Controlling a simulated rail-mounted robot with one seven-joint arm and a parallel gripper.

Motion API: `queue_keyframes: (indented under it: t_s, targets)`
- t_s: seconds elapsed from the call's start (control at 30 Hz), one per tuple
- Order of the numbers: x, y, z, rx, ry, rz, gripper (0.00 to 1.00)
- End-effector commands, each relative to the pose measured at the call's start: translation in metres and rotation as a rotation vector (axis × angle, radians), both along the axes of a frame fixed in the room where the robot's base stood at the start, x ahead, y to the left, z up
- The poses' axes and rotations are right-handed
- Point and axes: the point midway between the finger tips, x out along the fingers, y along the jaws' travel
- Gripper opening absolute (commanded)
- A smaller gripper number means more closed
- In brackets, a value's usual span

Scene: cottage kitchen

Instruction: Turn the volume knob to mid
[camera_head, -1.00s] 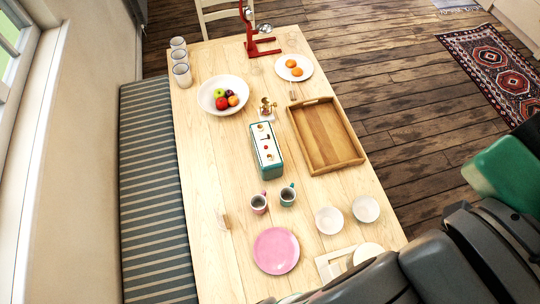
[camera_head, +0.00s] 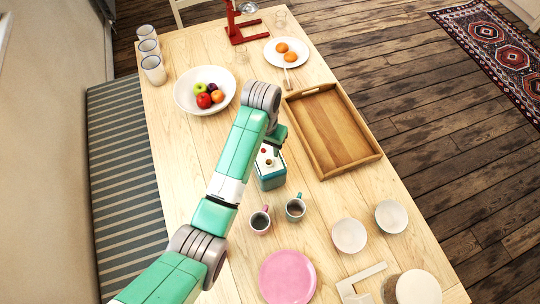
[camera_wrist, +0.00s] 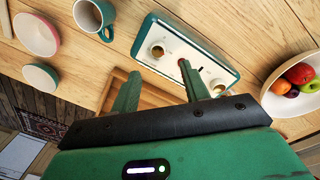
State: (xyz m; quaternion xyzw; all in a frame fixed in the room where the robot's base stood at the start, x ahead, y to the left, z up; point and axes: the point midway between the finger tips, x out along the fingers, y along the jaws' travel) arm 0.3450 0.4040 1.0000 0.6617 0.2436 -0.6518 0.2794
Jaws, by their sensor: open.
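The teal radio (camera_head: 270,180) with a white top panel stands on the table, partly hidden by my arm in the head view. In the wrist view its white panel (camera_wrist: 188,48) carries a round knob (camera_wrist: 157,50) at one end and another knob (camera_wrist: 217,87) towards the other end. A small red part is between them, close to one fingertip. I cannot read which knob is the volume knob or where it points. My gripper (camera_wrist: 158,74) is open and empty above the radio, its fingertips at the panel's edge in that view. I cannot tell any contact.
Two mugs (camera_head: 260,220) (camera_head: 295,208) stand just in front of the radio. A wooden tray (camera_head: 373,158) lies to its right and a fruit bowl (camera_head: 184,98) behind left. A pink plate (camera_head: 288,277) and white bowls (camera_head: 349,235) are nearer.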

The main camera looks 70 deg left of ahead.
Motion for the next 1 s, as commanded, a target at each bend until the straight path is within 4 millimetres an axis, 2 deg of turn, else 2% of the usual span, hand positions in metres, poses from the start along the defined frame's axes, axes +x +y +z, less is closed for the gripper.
queue_keyframes:
  t_s: [0.07, 0.3, 0.43, 0.57, 0.8, 0.87, 1.0]
  targets:
    - [0.001, -0.001, -0.004, 0.0, 0.0, -0.001, 0.46]
    - [0.002, -0.003, -0.049, 0.0, 0.0, -0.001, 0.46]
    - [0.003, -0.003, -0.067, 0.002, -0.002, -0.001, 0.46]
    - [0.004, -0.004, -0.075, 0.004, -0.002, -0.002, 0.46]
    - [0.004, -0.003, -0.076, 0.005, -0.004, -0.002, 0.46]
    - [0.004, -0.003, -0.076, 0.005, -0.004, -0.002, 0.36]
    - [0.004, -0.003, -0.076, 0.005, -0.004, -0.002, 0.08]
